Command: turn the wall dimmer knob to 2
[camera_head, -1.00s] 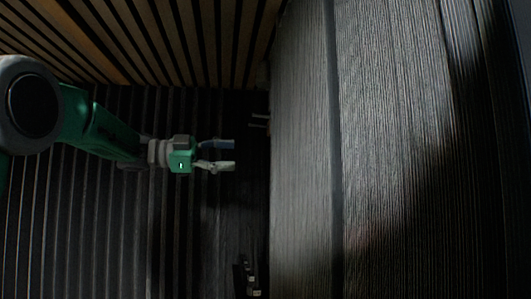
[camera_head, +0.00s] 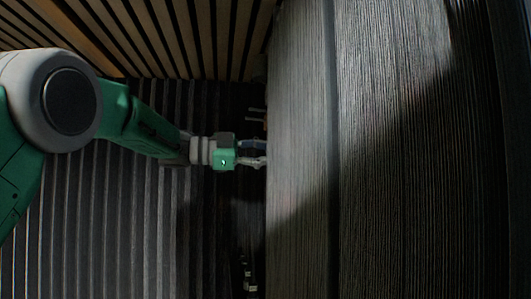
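My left gripper (camera_head: 257,153) reaches in from the left on a green and grey arm. Its two fingers are apart, with a gap between them, and the tips are at or very near the edge of the grey ribbed panel (camera_head: 300,150). I see nothing between the fingers. I cannot make out the dimmer knob or any number on it; the dark strip beside the panel is too dim to read. My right gripper is not in view.
Wooden slats (camera_head: 190,35) cover the surface at the top left. Dark ribbed wall (camera_head: 110,220) lies below my arm. Small pale fittings (camera_head: 248,278) show low in the dark strip. The ribbed panel fills the right side.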

